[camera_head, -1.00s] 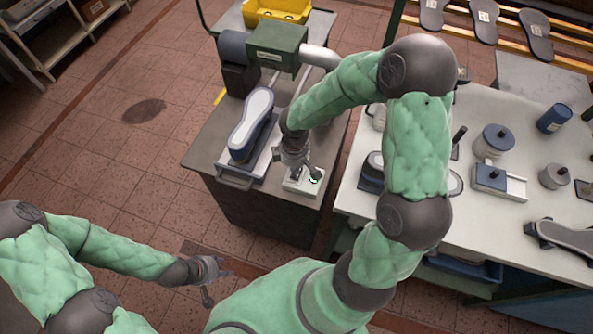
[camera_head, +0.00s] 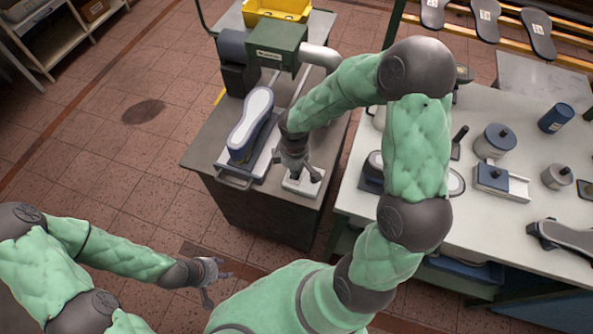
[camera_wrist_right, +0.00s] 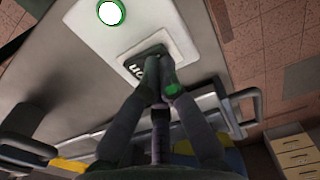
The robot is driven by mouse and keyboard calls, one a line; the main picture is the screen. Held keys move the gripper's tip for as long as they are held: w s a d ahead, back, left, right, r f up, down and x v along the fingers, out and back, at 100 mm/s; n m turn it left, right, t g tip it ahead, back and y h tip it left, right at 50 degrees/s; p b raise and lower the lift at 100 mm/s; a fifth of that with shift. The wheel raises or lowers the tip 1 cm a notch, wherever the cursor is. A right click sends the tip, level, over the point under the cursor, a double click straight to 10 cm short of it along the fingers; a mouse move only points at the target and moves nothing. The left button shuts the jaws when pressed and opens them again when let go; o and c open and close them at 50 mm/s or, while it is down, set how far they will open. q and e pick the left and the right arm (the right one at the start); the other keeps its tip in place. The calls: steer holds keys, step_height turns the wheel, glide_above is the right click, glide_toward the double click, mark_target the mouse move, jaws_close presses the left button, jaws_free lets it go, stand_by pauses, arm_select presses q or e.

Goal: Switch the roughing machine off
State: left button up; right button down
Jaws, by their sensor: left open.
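The roughing machine (camera_head: 276,45) has a green housing and stands on a grey bench. Its pale switch box (camera_head: 300,190) sits at the bench's front edge. In the right wrist view the box (camera_wrist_right: 88,38) has a round lamp (camera_wrist_right: 111,12), white with a green rim, and a dark rocker switch (camera_wrist_right: 133,68) with white lettering. My right gripper (camera_head: 303,178) is over the box; in the wrist view its fingertips (camera_wrist_right: 159,62) are together at the switch, partly covering it. I cannot tell whether they press it. My left gripper (camera_head: 213,283) is open and empty, away from the bench.
A blue shoe with a pale sole (camera_head: 252,122) lies in a holder left of the switch box. A yellow bin (camera_head: 277,9) is behind the machine. The white table (camera_head: 470,238) on the right carries several tools and containers.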

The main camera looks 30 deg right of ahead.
steer(key=shift+f, duration=0.25)
steer(key=shift+r, duration=0.15)
steer(key=shift+r+p, duration=2.8)
steer(key=shift+r, duration=0.6)
